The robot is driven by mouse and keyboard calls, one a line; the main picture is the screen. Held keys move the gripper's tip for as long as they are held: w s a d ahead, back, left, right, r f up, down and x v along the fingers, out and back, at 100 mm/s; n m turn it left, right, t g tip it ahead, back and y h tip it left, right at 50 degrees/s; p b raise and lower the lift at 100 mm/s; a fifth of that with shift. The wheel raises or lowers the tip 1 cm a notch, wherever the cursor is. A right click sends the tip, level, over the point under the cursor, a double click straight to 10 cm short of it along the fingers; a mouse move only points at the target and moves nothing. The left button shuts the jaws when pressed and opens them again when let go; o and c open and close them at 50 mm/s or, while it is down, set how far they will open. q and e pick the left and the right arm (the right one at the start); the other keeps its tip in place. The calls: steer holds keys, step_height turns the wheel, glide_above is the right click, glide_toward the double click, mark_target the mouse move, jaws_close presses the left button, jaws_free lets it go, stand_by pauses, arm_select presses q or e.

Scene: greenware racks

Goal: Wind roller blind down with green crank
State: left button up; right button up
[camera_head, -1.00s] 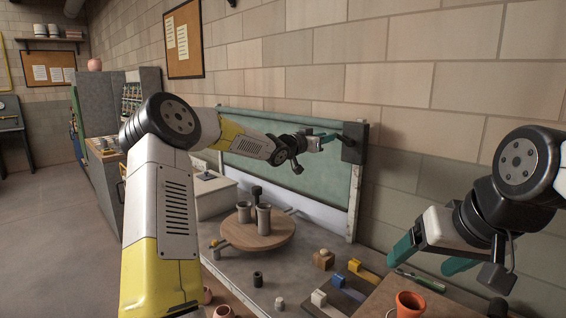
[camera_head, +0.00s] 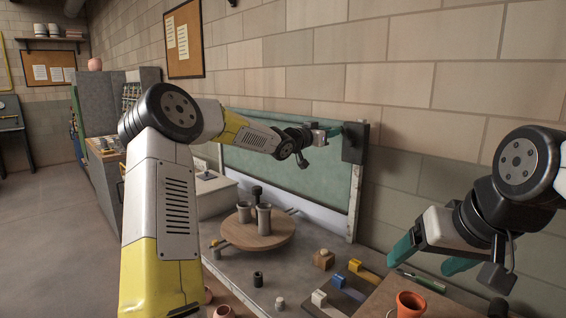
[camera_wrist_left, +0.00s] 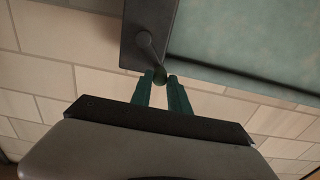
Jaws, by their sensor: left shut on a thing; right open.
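The roller blind (camera_head: 320,177) is a green sheet in a pale frame against the brick wall, hanging over most of the frame's opening with a pale strip below it. A dark box (camera_head: 354,143) sits at its upper right corner. In the left wrist view, the crank arm (camera_wrist_left: 147,45) comes off this box and ends in a green knob (camera_wrist_left: 159,73). My left gripper (camera_head: 337,131) is shut on the knob; its fingers cover part of it. My right gripper (camera_head: 428,260) is open and empty at the right, away from the blind.
A round wooden board (camera_head: 262,236) with grey cups stands on the bench below the blind. Yellow, blue and white blocks, a wooden block (camera_head: 324,259) and an orange pot (camera_head: 410,304) are at the front right. The brick wall is close behind the blind.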

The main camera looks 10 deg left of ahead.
arm_select(q)
steer(key=o, duration=0.8)
steer(key=shift+d+f, duration=0.1)
steer(key=shift+d, duration=0.35)
steer(key=shift+c, duration=0.2)
steer(key=shift+a, duration=0.1)
steer(key=v, duration=0.7)
steer(key=shift+s, duration=0.1)
steer(key=s+a+f+n+g+y, duration=0.2)
steer(key=s+a+y, duration=0.1)
steer(key=s, duration=0.5)
steer(key=s+a+f+n+g+y, duration=0.15)
steer(key=s+y, duration=0.25)
steer(key=s, duration=0.5)
steer(key=s+a+f+n+g+y, duration=0.1)
steer(key=s+a+g+y, duration=0.15)
steer(key=s, duration=0.55)
steer(key=s+f+n+g+h, duration=0.1)
steer(key=s+f, duration=0.2)
steer(key=s, duration=0.6)
steer(key=s+f+g, duration=0.1)
steer(key=s+f, duration=0.2)
steer(key=s, duration=0.7)
steer(key=shift+f+n+g+h, duration=0.3)
steer(key=shift+n+g+h, duration=0.05)
steer(key=shift+g, duration=0.05)
